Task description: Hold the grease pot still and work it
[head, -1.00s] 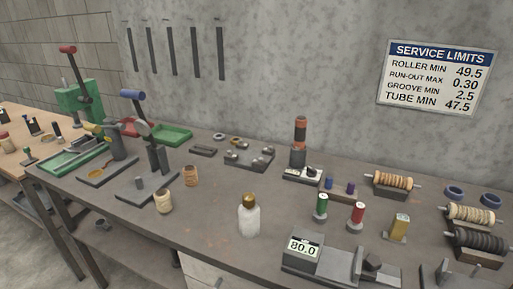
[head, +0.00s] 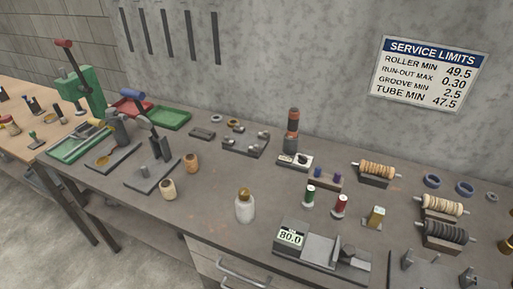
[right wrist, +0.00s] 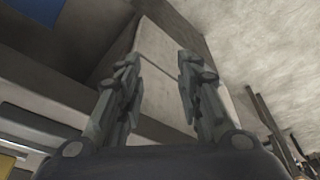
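A white bottle-like pot with a brass-coloured top (head: 245,207) stands upright near the front edge of the workbench (head: 215,225). Two small jars stand to its left, a cream one (head: 169,190) and a brown one (head: 192,163). No label shows which of these is the grease pot; the brass-topped one looks most like it. My right gripper (right wrist: 158,65) shows in the right wrist view, its two fingers apart with nothing between them. Neither gripper is in the head view, and nothing is touching the pot.
A gauge reading 80.0 (head: 290,237) stands right of the pot. Lever presses (head: 155,155) and trays fill the left. The bench around the pot is clear. A drawer handle (head: 242,272) sticks out below.

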